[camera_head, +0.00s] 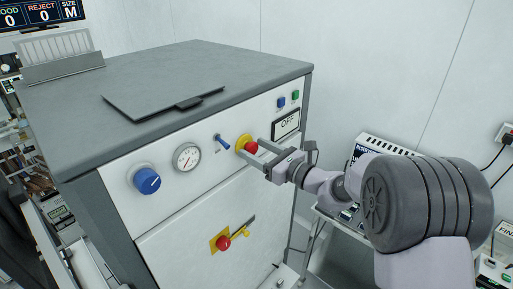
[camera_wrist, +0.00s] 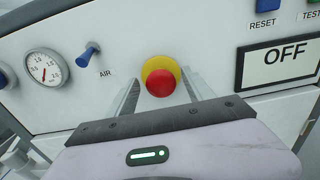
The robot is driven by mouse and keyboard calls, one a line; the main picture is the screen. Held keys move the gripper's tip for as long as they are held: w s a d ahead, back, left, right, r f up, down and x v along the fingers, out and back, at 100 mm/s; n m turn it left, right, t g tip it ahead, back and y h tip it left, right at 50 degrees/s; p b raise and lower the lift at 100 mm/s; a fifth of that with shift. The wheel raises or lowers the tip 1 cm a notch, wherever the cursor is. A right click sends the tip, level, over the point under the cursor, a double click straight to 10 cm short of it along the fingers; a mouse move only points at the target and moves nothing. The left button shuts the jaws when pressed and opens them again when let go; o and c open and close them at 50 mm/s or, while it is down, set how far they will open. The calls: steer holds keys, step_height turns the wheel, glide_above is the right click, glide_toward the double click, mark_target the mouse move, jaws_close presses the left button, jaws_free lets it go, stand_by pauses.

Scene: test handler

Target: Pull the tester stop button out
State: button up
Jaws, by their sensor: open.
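The tester stop button is a red mushroom knob (camera_head: 250,147) on a yellow round plate, on the upper front panel of the grey and white cabinet. In the wrist view the red knob (camera_wrist: 161,82) sits ahead of my gripper, near the middle. My gripper (camera_head: 252,149) is open, with its two fingers reaching toward the panel on either side of the knob. In the wrist view a finger (camera_wrist: 127,100) shows on each side of it, with gaps visible. I cannot tell whether the fingertips reach past the knob's front.
A blue AIR lever (camera_wrist: 88,54) and a gauge (camera_head: 187,157) are left of the button. An OFF display (camera_head: 286,123) with blue and green buttons above is to the right. A blue knob (camera_head: 146,181) and a lower red handle (camera_head: 223,243) on yellow are on the front.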

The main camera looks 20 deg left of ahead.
steer(key=shift+c, duration=0.4)
jaws_close()
steer(key=shift+s+d+f+b, duration=0.15)
steer(key=shift+d+f+b, duration=0.1)
steer(key=shift+d+b, duration=0.35)
steer(key=shift+s+r, duration=0.1)
steer(key=shift+s, duration=0.05)
jaws_free()
steer(key=shift+d, duration=0.1)
steer(key=shift+o, duration=0.4)
steer(key=shift+r, duration=0.1)
steer(key=b+v, duration=0.3)
steer(key=v, duration=1.4)
steer(key=shift+d, duration=0.25)
